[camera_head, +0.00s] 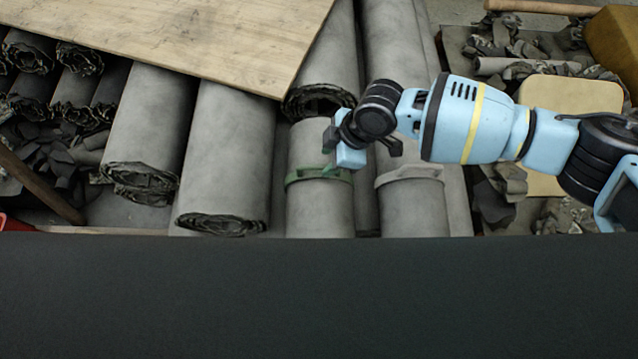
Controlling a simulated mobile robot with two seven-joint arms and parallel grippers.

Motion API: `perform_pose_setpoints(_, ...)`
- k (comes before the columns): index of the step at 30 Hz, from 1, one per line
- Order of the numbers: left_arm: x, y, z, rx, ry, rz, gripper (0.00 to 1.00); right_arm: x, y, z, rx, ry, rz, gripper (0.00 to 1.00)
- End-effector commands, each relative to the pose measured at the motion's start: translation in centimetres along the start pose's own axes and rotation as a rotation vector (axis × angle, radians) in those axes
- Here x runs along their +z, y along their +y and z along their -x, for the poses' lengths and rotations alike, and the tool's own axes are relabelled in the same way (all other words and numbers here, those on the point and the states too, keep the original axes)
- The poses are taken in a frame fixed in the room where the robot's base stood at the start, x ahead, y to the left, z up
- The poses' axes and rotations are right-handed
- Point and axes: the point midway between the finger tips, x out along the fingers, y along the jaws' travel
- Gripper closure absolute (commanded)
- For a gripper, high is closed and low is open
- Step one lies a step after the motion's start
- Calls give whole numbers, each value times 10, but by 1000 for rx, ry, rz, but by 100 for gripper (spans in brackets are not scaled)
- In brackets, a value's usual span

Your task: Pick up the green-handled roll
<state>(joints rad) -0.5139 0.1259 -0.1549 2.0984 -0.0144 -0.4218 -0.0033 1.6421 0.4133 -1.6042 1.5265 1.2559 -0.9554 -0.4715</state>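The green-handled roll (320,212) is a grey roll in the middle of the row, with a green band and handle (305,177) around it. My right gripper (350,150) comes in from the right and is over this roll, just above and partly in front of the handle. The right end of the handle is hidden behind the gripper. I cannot tell whether the fingers touch the handle or how far they are spread. My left gripper is not in view.
A roll with a grey handle (408,174) lies close on the right. Bare grey rolls (230,135) lie to the left. A wooden board (190,35) covers the upper left. Scraps and a yellowish block (570,95) are at the right. A dark surface (320,300) fills the front.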

Motion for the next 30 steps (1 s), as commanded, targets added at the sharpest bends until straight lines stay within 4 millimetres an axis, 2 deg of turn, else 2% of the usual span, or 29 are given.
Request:
perform_pose_setpoints(5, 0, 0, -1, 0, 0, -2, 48, 0, 0, -5, 1, -1, 0, 62)
perform_pose_setpoints(15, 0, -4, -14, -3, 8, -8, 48, -4, 1, -48, 0, 0, 0, 62)
perform_pose_setpoints(25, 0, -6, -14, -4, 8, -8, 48, -4, 1, -53, 2, 1, 0, 62)
perform_pose_setpoints(30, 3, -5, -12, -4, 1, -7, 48, -4, 1, -53, 1, 1, 0, 84)
